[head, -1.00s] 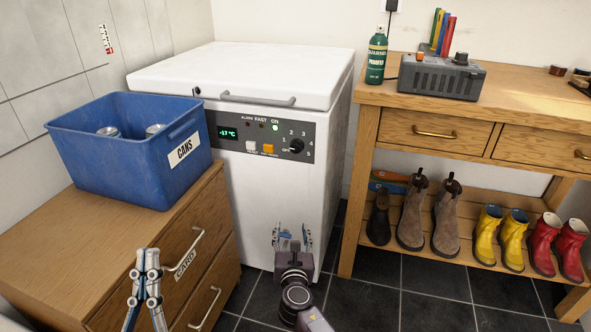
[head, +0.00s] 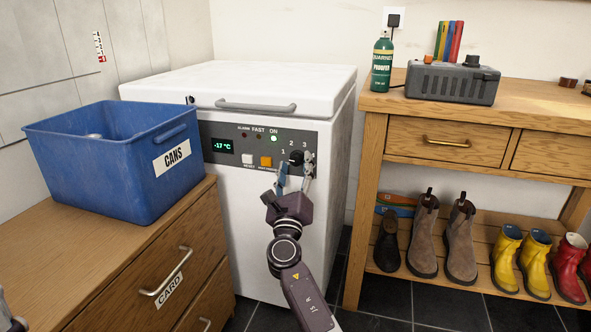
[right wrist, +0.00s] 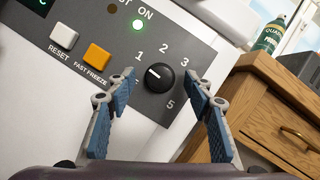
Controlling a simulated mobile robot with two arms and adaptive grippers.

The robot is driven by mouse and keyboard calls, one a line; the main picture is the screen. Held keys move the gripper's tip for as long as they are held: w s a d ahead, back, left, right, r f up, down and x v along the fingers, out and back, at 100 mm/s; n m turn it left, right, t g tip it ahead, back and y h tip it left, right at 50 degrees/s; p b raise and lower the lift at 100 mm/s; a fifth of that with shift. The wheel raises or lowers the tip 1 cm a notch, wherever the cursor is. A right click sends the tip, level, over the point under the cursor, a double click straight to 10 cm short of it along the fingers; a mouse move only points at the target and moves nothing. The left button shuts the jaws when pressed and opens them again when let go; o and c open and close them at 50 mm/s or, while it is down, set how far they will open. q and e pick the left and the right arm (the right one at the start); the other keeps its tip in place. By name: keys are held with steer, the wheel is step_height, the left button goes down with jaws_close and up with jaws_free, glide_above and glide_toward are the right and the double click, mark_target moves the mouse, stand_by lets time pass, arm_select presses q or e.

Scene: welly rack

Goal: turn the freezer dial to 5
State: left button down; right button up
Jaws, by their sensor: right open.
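The black freezer dial (head: 296,157) is on the grey control panel (head: 224,130) of the white chest freezer (head: 262,80). In the right wrist view the dial (right wrist: 158,77) has a white mark pointing up-left, roughly toward the 1. Numbers 1, 2, 3 and 5 show there; the 4 is hidden behind a finger. My right gripper (head: 294,171) is open in front of the dial. In the right wrist view its fingers (right wrist: 163,84) stand either side of the dial, with gaps; contact is not visible. Only a sliver of my left gripper (head: 8,315) shows at the lower left edge.
Left of the dial are an orange fast-freeze button (right wrist: 96,57), a white reset button (right wrist: 64,37) and a lit green light (right wrist: 138,25). A blue cans bin (head: 110,165) stands on a wooden cabinet (head: 100,255) at left. A wooden bench (head: 410,105) with boots below stands at right.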

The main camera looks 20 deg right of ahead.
steer(key=shift+w+d+r, duration=0.1)
steer(key=shift+w+d, duration=0.05)
steer(key=shift+w, duration=0.2)
steer(key=shift+c, duration=0.7)
